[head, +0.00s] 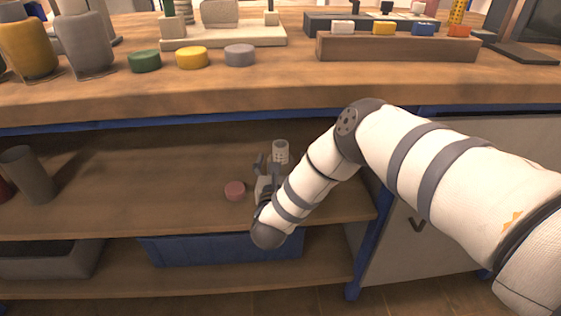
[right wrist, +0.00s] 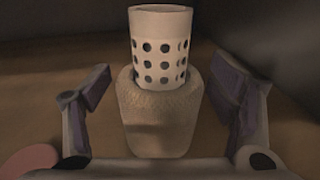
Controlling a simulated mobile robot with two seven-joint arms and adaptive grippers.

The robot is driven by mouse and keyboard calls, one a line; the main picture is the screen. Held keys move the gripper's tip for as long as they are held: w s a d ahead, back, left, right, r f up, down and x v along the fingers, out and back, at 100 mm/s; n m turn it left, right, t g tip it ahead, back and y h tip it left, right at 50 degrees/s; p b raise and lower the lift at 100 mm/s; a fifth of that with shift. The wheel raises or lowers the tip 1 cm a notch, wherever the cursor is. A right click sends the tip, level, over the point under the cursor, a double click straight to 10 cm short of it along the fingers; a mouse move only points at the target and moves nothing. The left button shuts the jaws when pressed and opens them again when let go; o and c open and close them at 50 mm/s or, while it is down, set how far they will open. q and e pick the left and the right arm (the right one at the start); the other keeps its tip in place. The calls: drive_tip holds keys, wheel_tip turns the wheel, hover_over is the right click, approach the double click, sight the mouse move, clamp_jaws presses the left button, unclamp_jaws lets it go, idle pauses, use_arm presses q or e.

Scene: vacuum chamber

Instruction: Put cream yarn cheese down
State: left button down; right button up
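The cream yarn cheese (right wrist: 160,120) is a rounded cream winding on a pale tube with rows of dark holes (right wrist: 160,50). It stands upright on the shelf under the worktop. In the head view its perforated tube (head: 281,150) shows just beyond my right gripper (head: 267,168), which hides most of the winding. My right gripper reaches into the shelf. In the right wrist view its two fingers (right wrist: 163,105) are spread, one on each side of the yarn cheese, with a visible gap on both sides. My left gripper is not in view.
A dark grey cylinder (head: 28,175) stands farther left. The worktop edge (head: 200,105) overhangs the shelf. A blue bin (head: 200,248) sits below. The shelf's middle left is clear.

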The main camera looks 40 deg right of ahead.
drive_tip(key=shift+r, duration=0.3)
drive_tip(key=p+v, duration=0.2)
drive_tip(key=v, duration=1)
drive_tip(key=shift+f+p, duration=0.1)
drive_tip(key=shift+p, duration=0.2)
